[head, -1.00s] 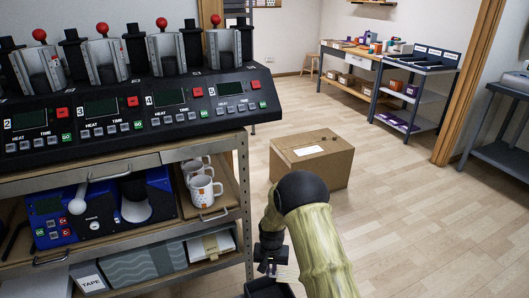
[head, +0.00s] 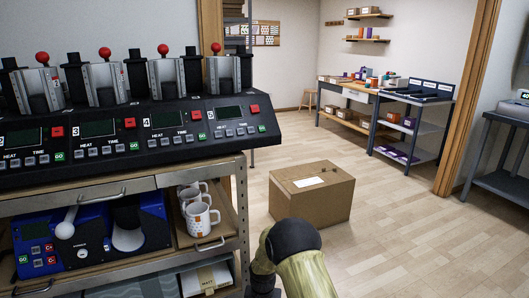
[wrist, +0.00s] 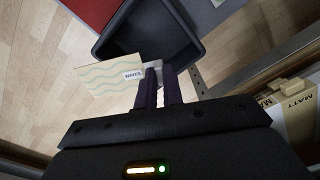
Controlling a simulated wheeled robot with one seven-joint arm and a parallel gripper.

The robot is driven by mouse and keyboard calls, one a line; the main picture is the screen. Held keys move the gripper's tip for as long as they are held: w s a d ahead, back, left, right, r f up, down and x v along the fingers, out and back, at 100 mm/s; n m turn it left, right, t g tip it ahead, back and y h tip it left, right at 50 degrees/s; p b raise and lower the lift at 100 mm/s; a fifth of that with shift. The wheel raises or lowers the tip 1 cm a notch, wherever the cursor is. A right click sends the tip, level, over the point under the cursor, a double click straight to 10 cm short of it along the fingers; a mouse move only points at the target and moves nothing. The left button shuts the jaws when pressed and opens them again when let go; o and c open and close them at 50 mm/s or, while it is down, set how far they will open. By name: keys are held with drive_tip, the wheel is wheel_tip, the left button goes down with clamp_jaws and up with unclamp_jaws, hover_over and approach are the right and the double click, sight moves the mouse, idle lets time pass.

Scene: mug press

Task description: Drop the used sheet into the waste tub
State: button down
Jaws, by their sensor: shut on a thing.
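In the wrist view my gripper (wrist: 160,74) is shut on the used sheet (wrist: 108,77), a pale sheet with green wavy lines and a small white label reading WAVES. The fingers pinch it near its right end, and most of it sticks out to the left. The dark waste tub (wrist: 150,35) lies just beyond the fingertips. The sheet overlaps the tub's near left rim in the picture; its height above the rim is unclear. In the head view my gripper's fingers, the sheet and the tub are out of sight below the bottom edge.
A cardboard box (head: 312,196) stands on the floor. To the left is a metal rack with mugs (head: 199,213) and a row of presses (head: 120,130) on top. A MATT packet (wrist: 292,110) is right of the gripper. Open floor lies to the right.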

drive_tip(key=shift+f+b, duration=1)
drive_tip(key=shift+f, duration=0.7)
drive_tip(key=c, duration=1.5)
unclamp_jaws()
drive_tip(key=shift+o, duration=0.2)
drive_tip(key=shift+r, duration=0.1)
wheel_tip(320, 180, up, 17)
drive_tip(key=p, duration=0.4)
drive_tip(key=shift+r, duration=0.15)
